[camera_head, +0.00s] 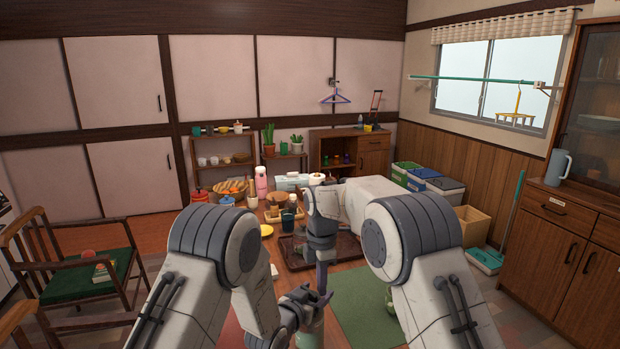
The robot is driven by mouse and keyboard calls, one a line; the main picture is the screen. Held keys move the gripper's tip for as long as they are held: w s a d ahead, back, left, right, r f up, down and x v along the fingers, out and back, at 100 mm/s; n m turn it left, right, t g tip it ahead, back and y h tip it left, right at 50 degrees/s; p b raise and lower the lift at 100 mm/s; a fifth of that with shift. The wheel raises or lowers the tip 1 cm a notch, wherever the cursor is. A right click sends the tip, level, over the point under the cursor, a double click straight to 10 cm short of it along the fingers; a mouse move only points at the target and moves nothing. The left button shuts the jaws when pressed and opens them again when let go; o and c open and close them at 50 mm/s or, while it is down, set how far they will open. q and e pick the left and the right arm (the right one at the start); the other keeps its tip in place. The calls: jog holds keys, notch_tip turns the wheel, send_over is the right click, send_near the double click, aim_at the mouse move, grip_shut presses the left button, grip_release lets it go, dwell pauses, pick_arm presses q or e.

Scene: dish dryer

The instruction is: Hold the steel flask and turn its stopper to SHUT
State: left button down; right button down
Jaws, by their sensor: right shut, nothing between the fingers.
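A pale grey-green cylinder (309,334) stands upright at the bottom middle, cut off by the frame edge. It may be the steel flask, but I cannot make out its stopper or any SHUT mark. My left gripper (302,298) is at the cylinder's top. Its fingers are small and partly hidden, so I cannot tell whether they grip it. My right gripper (322,290) points straight down just above the cylinder, shut and empty. I cannot tell whether its tip touches the cylinder's top.
A dark tray (292,258) lies behind my grippers. A green mat (362,312) lies to the right, with a greenish bottle (388,299) partly behind my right arm.

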pick_arm(q)
jog(key=shift+f, duration=0.15)
pick_arm(e)
jog(key=shift+s, duration=0.15)
jog(key=shift+d, duration=0.1)
jog(key=shift+d+r, duration=0.1)
jog(key=shift+d, duration=0.2)
notch_tip(320, 180, up, 6)
jog(key=shift+s+f, duration=0.1)
dwell(0.6)
jog(key=w+f, duration=0.3)
jog(key=f, duration=0.3)
jog(key=shift+w+a, duration=0.25)
jog(key=shift+a, duration=0.1)
dwell(0.5)
jog(key=shift+s+a, duration=0.4)
jog(key=shift+a, duration=0.05)
dwell(1.0)
